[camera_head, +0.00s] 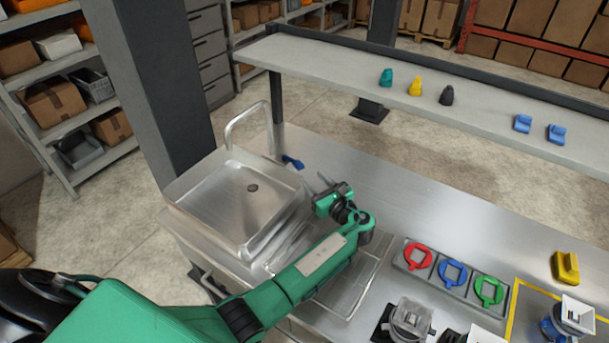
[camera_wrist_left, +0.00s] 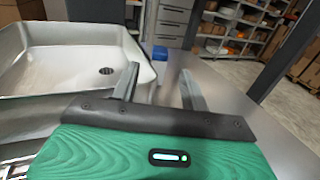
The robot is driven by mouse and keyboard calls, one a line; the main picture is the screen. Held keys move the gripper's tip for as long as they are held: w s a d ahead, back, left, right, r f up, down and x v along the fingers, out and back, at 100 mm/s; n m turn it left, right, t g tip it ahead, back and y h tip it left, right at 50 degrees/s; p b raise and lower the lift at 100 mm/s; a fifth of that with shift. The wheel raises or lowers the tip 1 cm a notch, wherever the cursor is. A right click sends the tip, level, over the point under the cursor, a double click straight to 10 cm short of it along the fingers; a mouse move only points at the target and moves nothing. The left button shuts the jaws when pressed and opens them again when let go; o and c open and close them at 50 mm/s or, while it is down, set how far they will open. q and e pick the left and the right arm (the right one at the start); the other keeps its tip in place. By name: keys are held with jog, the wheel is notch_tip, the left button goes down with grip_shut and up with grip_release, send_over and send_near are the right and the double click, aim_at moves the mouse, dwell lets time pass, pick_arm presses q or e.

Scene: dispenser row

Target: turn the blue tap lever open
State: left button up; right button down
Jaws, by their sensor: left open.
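The blue tap lever (camera_head: 292,161) sits on the counter just right of the foot of the curved metal tap (camera_head: 248,122), behind the sink (camera_head: 230,190). In the left wrist view the lever (camera_wrist_left: 160,53) shows as a small blue block beyond my fingers, close to the sink's corner. My left gripper (camera_head: 322,181) is open and empty, a little right of and nearer than the lever, with its fingers pointing towards the back. In the left wrist view the lever lies ahead between the two fingers (camera_wrist_left: 158,86), apart from them. My right gripper is not in view.
A shelf (camera_head: 440,112) with small coloured pieces runs behind the counter. A dark post (camera_head: 150,80) stands left of the sink. A grey holder (camera_head: 458,292) with red, blue and green rings lies right of my arm. The counter right of the lever is clear.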

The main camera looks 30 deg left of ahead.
pick_arm(q)
jog(key=b+v, duration=0.1)
jog(key=v, duration=0.3)
jog(key=shift+s+d, duration=0.15)
jog(key=shift+d, duration=0.25)
